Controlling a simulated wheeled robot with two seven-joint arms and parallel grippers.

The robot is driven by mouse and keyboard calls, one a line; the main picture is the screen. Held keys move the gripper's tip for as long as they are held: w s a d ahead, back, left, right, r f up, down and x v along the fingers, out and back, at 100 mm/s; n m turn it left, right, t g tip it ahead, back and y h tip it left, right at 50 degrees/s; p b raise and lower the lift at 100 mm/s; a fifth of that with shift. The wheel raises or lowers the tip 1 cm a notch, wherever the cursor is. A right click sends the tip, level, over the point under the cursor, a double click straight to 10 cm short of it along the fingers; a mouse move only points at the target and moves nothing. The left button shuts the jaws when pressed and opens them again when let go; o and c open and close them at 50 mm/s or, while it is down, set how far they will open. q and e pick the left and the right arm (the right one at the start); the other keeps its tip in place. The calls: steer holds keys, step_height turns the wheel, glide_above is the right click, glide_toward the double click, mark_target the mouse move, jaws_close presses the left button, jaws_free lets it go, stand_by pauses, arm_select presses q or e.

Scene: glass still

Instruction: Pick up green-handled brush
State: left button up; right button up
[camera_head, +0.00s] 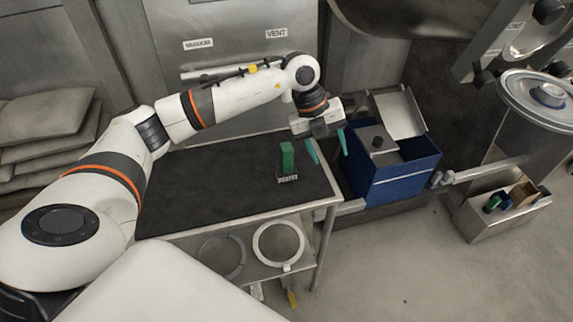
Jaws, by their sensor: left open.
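The green-handled brush (287,159) stands upright on the dark-topped table (220,185), near its right end. Its handle is a green block, and its pale base with dark marks rests on the table top. My left gripper (328,152) is open, with teal fingers pointing down. It is to the right of the brush, over the table's right end, and apart from the brush. Nothing shows between its fingers. My right gripper is not in view.
A blue box (395,182) with a raised metal lid (398,112) stands right of the table. A metal tray (500,217) holds small items farther right. The table top left of the brush is clear.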

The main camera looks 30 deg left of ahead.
mark_target(286, 156)
arm_select(q)
steer(key=a+r+y, duration=0.1)
steer(key=a, duration=0.2)
steer(key=a+n+y, duration=0.1)
steer(key=a+y, duration=0.1)
steer(key=a, duration=0.2)
steer(key=a+r+n+y, duration=0.1)
steer(key=a, duration=0.2)
steer(key=shift+a+r+g, duration=0.3)
steer(key=shift+a, duration=0.05)
steer(key=shift+a+f+n+y, duration=0.15)
steer(key=shift+f+n+y, duration=0.15)
step_height(286, 156, down, 6)
steer(key=shift+r+p, duration=0.1)
steer(key=shift+p, duration=1.1)
step_height(286, 156, down, 4)
steer(key=shift+s+f+p, duration=0.1)
steer(key=shift+p, duration=1)
steer(key=shift+f, duration=0.65)
steer(key=shift+r, duration=0.1)
jaws_close()
